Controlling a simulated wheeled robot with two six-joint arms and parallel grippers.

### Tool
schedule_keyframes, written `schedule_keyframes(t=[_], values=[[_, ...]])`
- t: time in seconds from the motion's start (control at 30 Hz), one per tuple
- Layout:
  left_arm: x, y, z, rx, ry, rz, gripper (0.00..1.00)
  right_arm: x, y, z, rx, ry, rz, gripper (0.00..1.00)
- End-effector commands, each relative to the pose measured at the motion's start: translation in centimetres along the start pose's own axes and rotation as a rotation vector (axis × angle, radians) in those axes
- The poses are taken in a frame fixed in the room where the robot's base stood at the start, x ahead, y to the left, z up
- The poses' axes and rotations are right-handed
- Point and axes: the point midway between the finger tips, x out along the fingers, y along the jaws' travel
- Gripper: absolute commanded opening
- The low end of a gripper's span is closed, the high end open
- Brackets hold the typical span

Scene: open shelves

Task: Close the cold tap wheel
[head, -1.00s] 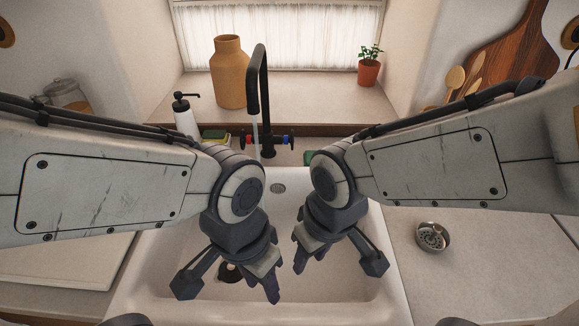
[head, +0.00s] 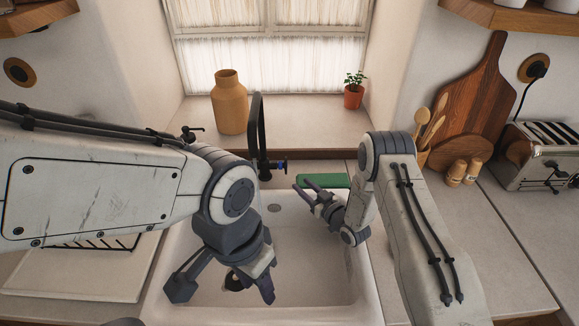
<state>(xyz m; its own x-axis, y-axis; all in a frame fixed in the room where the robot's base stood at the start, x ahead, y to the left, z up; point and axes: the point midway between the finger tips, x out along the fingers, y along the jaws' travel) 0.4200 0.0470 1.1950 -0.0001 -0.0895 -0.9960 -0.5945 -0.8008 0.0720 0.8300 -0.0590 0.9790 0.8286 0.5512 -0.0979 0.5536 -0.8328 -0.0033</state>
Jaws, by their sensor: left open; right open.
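The black tap (head: 255,125) stands behind the sink. Its blue-marked cold wheel (head: 282,167) shows on the right of the tap's base. The other wheel is hidden behind my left arm. My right gripper (head: 302,187) is open and empty, over the back of the sink, a little below and to the right of the blue wheel in the picture, apart from it. My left gripper (head: 224,290) is open and empty over the sink's front left. Whether water runs from the spout cannot be told.
The white sink (head: 310,290) fills the middle. A green object (head: 322,181) lies behind it, beside my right gripper. An orange vase (head: 229,103) and a potted plant (head: 354,92) stand on the sill. A toaster (head: 540,155) and wooden shakers (head: 464,172) stand at right.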

Motion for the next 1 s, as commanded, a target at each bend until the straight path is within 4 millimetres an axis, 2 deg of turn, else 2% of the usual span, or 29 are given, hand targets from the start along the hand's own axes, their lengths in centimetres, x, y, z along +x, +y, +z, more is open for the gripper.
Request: schedule_keyframes(t=[0.03, 0.13, 0.27, 0.7, 1.0], values=[[-0.7, 0.1, 0.0, 0.0, 0.0, 0.0, 0.43, -0.8, 0.3, 0.2, 0.014, 0.033, 0.001, 0.43], [-0.9, 0.1, -0.1, 0.0, 0.0, 0.0, 0.43, -1.4, 0.4, 0.4, 0.027, 0.082, -0.001, 0.43], [-1.2, 0.1, -0.1, 0.0, 0.0, 0.0, 0.43, -1.1, 0.3, 0.3, 0.03, 0.102, -0.005, 0.43], [-3.4, 0.2, -0.2, 0.004, 0.0, 0.0, 0.43, 6.1, 0.1, -0.5, 0.029, 0.101, -0.006, 0.43], [-3.8, 0.3, -0.2, 0.005, 0.0, 0.0, 0.43, 8.6, 0.2, -0.6, 0.031, 0.099, -0.005, 0.43]])
